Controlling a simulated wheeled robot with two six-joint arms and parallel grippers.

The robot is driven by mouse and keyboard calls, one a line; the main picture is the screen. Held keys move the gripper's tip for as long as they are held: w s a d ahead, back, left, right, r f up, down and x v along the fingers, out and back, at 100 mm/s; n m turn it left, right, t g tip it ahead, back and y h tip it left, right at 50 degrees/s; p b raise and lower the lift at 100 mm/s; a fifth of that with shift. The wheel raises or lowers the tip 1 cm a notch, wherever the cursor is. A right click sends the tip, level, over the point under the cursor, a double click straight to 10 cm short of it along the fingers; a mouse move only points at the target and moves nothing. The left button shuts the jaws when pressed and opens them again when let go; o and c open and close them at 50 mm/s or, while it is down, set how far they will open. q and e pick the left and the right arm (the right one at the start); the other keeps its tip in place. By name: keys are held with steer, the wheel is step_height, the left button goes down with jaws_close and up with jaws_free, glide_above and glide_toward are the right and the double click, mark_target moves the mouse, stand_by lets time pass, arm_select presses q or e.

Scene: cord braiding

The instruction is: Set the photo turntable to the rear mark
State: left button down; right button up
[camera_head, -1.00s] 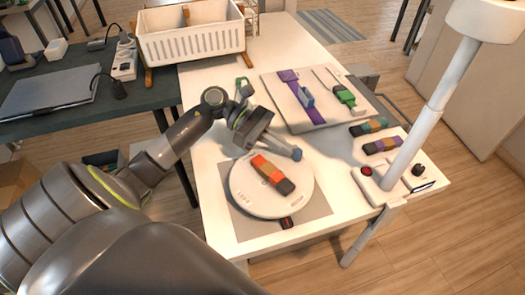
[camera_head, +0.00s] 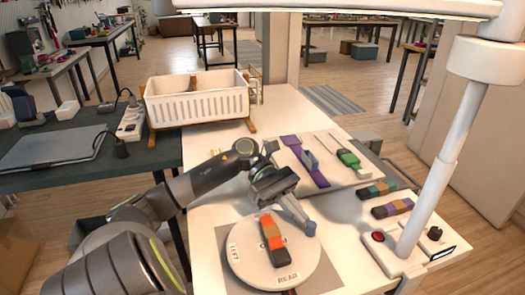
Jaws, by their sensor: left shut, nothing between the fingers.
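The round white turntable (camera_head: 247,268) sits on a grey mat near the table's front edge. Dark lettering on its top reads LEFT at the left and REAR at the front rim. The mat's front part, where a dark red marker showed before, is cut off at the bottom. My right gripper is not in view.
A white lamp post (camera_head: 432,185) stands on a base with a red button. A white basket (camera_head: 196,103) stands at the back left.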

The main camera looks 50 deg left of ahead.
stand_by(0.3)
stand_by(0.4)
arm_select(q)
step_height(320, 180, up, 10)
stand_by(0.5)
